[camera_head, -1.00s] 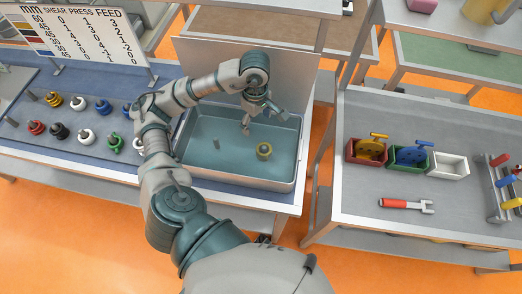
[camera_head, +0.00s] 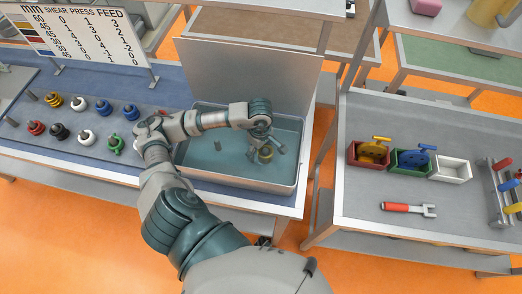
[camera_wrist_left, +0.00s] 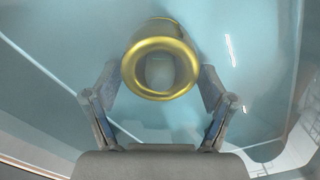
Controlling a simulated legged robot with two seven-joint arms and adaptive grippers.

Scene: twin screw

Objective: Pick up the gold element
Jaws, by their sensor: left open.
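The gold element (camera_head: 266,154) is a ring-shaped piece with a hollow centre, inside the metal tray with the blue-grey floor (camera_head: 205,172). In the left wrist view the gold element (camera_wrist_left: 160,68) is large and near the top middle. My left gripper (camera_head: 263,150) is down in the tray, right at the gold element and partly covering it in the head view. In the wrist view the left gripper's fingers (camera_wrist_left: 162,95) are spread apart, one on each side of the ring's near part. I cannot tell whether they touch it. My right gripper is not in view.
A thin upright peg (camera_head: 217,144) stands in the tray, left of the gold element. The tray walls surround the gripper, and a grey panel (camera_head: 245,75) rises behind. Several coloured pieces on pegs (camera_head: 86,137) stand on the left bench. A right-hand table holds small bins (camera_head: 450,168).

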